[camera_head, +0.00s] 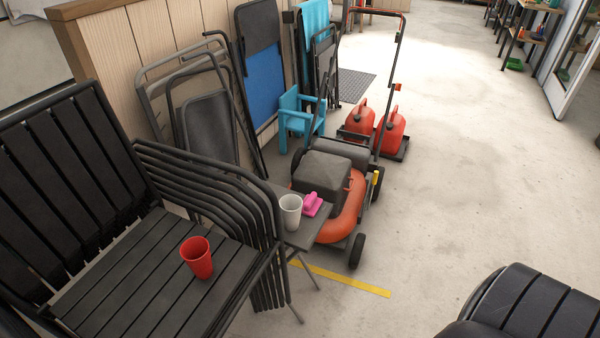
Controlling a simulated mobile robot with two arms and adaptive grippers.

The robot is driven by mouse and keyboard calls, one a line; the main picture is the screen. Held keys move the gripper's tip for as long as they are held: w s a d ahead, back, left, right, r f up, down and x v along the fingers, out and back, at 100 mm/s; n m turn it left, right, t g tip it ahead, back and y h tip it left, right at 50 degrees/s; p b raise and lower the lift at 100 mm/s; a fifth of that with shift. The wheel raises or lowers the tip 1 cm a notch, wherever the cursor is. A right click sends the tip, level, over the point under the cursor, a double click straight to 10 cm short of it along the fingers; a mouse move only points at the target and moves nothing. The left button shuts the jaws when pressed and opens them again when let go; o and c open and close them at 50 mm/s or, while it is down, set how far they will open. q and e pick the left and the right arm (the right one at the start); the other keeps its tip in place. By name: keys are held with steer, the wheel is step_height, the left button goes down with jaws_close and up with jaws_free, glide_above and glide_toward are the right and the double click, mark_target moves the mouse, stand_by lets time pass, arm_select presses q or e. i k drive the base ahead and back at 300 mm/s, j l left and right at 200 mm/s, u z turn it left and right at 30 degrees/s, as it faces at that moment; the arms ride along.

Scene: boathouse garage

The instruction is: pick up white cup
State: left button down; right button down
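The white cup (290,212) stands upright on a small grey folding table (304,238). A pink object (312,204) lies just to its right on the same table.
Stacked dark chairs (215,175) stand close to the left of the table. An orange lawn mower (345,215) stands right behind it. Red fuel cans (391,131) sit farther back. The concrete floor to the right (450,190) is clear.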

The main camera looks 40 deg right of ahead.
mark_target(291, 204)
steer(key=z, duration=0.95)
